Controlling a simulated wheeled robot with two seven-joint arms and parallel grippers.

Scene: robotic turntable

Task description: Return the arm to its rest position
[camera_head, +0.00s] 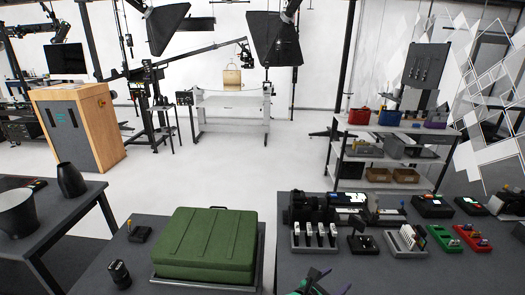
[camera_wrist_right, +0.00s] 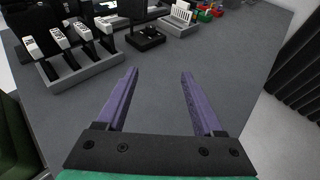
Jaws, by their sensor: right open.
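My right gripper (camera_head: 328,281) shows at the bottom edge of the head view, low over the front of the right-hand dark table (camera_head: 420,275). In the right wrist view its two purple fingers (camera_wrist_right: 157,78) stand wide apart with nothing between them. Grey tabletop (camera_wrist_right: 225,60) shows beneath and beyond them. The gripper is apart from the items on the table. My left gripper is in neither view.
A rack of upright white-topped devices (camera_head: 314,238) stands ahead of the gripper; it also shows in the wrist view (camera_wrist_right: 75,70). A green case (camera_head: 208,243) lies on a tray to the left. A small black device (camera_wrist_right: 146,38) stands beyond the fingers. The table's front is clear.

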